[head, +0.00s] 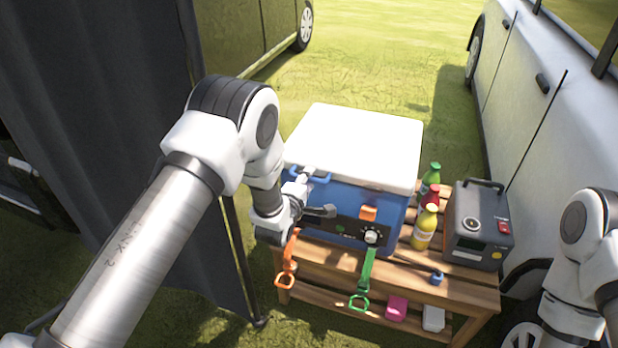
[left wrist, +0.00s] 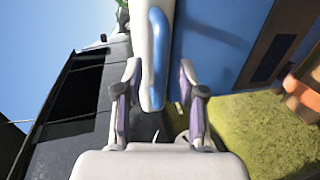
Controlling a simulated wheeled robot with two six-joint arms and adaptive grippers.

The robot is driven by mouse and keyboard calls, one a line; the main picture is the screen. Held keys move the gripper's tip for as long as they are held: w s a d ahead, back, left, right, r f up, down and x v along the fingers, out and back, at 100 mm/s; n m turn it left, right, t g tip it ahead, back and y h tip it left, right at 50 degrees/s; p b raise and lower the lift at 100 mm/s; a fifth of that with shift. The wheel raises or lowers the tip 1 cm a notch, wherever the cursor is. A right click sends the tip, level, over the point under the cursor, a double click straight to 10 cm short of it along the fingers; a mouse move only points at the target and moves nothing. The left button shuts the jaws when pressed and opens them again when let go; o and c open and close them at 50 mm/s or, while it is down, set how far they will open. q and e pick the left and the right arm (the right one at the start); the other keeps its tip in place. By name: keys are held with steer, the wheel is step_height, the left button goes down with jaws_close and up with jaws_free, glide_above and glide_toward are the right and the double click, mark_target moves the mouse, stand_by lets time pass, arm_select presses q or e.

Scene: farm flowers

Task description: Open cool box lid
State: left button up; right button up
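The cool box has a blue body (head: 345,199) and a white lid (head: 355,145), which lies shut on top. A blue handle (head: 322,179) shows at the lid's front left edge. My left gripper (head: 303,177) is at this handle. In the left wrist view the gripper (left wrist: 160,92) is open, one finger on each side of the pale lid edge and the blue handle (left wrist: 157,45). The left finger is very close to the pale edge; contact is unclear. A gap shows on the right. My right arm shows at the lower right, but its gripper is out of view.
The box stands on a slatted wooden table (head: 318,268). Several bottles (head: 424,228) and a dark grey power unit (head: 478,230) stand right of it. Orange (head: 287,262) and green (head: 364,278) straps hang in front. A white van (head: 560,130) is at right, a dark curtain (head: 110,90) at left.

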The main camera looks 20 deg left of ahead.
arm_select(q)
steer(key=shift+x, duration=0.75)
jaws_close()
